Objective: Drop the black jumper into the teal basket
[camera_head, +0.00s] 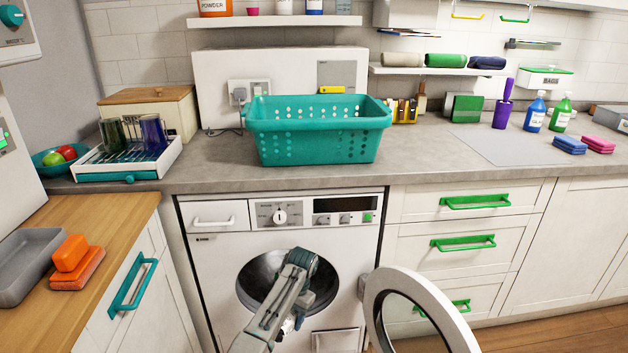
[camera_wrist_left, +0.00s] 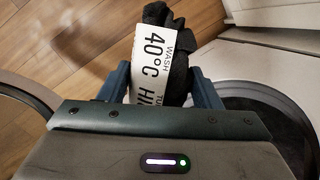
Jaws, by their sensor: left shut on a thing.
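The teal basket (camera_head: 318,148) stands upright on the grey counter above the machine; from this angle I cannot see its inside well. The black jumper (camera_wrist_left: 155,14) shows in the left wrist view as a bunched dark cloth with a white "WASH 40°C" label. My left gripper (camera_wrist_left: 160,88) is shut on it, one blue finger on each side. In the head view my left arm is low, in front of the machine's round opening, below the basket and counter. It hides most of the gripper and jumper there. My right gripper is not in view.
The machine's round door (camera_head: 425,318) hangs open to the right of the opening (camera_head: 258,280). A dish rack (camera_head: 130,160) stands left of the basket, a bread box (camera_head: 150,104) behind the rack. The counter front edge juts above the machine. A wooden worktop (camera_head: 110,215) is at left.

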